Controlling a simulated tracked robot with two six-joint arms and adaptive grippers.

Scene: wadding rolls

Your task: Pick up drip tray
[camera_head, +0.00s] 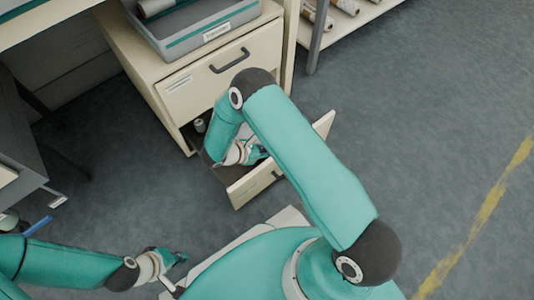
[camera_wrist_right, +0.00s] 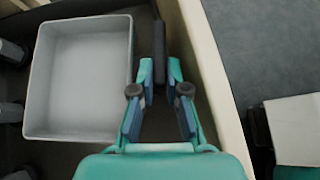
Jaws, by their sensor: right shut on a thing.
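A pale grey, shallow rectangular tray (camera_wrist_right: 82,80), which may be the drip tray, lies in the open drawer in the right wrist view. It is left of my right gripper (camera_wrist_right: 160,72) and apart from its fingers. That gripper is shut on a narrow dark upright thing (camera_wrist_right: 159,42) between the tray and the drawer front. In the head view my right gripper (camera_head: 258,153) is down inside the drawer, largely hidden by my arm. My left gripper (camera_head: 180,257) is low at the left, away from the drawer; its finger opening is unclear.
The open drawer's cream front (camera_head: 255,187) stands out from the cabinet (camera_head: 190,85). A small can (camera_head: 200,125) is in the drawer. A grey bin (camera_head: 205,38) with a roll sits on top. A shelf with rolls (camera_head: 345,6) is behind. The floor at right is clear.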

